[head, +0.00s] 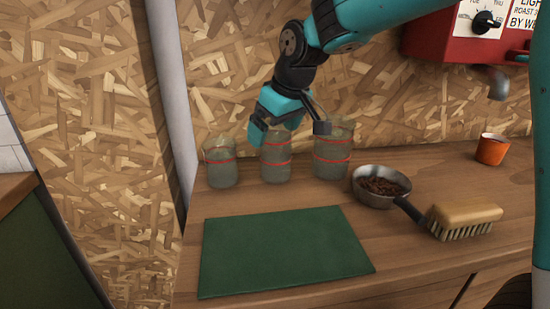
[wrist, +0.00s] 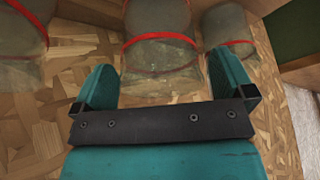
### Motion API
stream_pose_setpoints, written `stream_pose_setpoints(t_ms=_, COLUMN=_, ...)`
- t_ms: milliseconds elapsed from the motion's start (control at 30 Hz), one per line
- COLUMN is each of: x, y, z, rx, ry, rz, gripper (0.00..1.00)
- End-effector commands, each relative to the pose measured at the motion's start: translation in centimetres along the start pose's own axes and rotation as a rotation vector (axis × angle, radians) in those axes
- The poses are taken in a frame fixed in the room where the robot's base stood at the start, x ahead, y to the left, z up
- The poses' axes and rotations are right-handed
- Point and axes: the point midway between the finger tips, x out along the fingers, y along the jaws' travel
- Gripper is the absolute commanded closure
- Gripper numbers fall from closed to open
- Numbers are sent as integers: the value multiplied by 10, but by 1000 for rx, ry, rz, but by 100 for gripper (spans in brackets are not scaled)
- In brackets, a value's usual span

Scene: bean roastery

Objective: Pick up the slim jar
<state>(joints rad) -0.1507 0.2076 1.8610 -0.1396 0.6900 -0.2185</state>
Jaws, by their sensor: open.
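Three clear glass jars with red bands stand in a row at the back of the wooden counter. The middle one looks slimmest, the slim jar (head: 275,168). My gripper (head: 290,128) is open above it, one finger at the jar's upper left and the other towards the right jar. In the wrist view the slim jar (wrist: 158,52) lies ahead between the spread fingers of my gripper (wrist: 160,72), and I see no contact. The left jar (head: 221,172) and the wider right jar (head: 331,165) stand beside it. My gripper partly hides the slim jar's rim in the head view.
A green mat (head: 280,250) lies in front of the jars. A metal pan (head: 368,198) with beans, a brush (head: 465,215) and an orange cup (head: 491,150) are to the right. A chipboard wall (head: 380,70) stands close behind the jars.

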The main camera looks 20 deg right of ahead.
Motion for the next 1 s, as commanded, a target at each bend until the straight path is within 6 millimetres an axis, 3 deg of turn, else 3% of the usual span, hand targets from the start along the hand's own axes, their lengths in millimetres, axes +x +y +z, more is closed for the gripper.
stream_pose_setpoints(t_ms=100, x=12, y=-1, z=1, rx=-1, ry=-1, rz=-1, gripper=0)
stream_pose_setpoints(t_ms=333, x=13, y=-1, z=0, rx=-1, ry=1, rz=0, gripper=0)
stream_pose_setpoints(t_ms=367, x=13, y=-1, z=0, rx=-1, ry=1, rz=0, gripper=2)
stream_pose_setpoints(t_ms=633, x=13, y=0, z=0, rx=-1, ry=1, rz=0, gripper=64)
stream_pose_setpoints(t_ms=1000, x=8, y=-2, z=0, rx=-1, ry=2, rz=0, gripper=67)
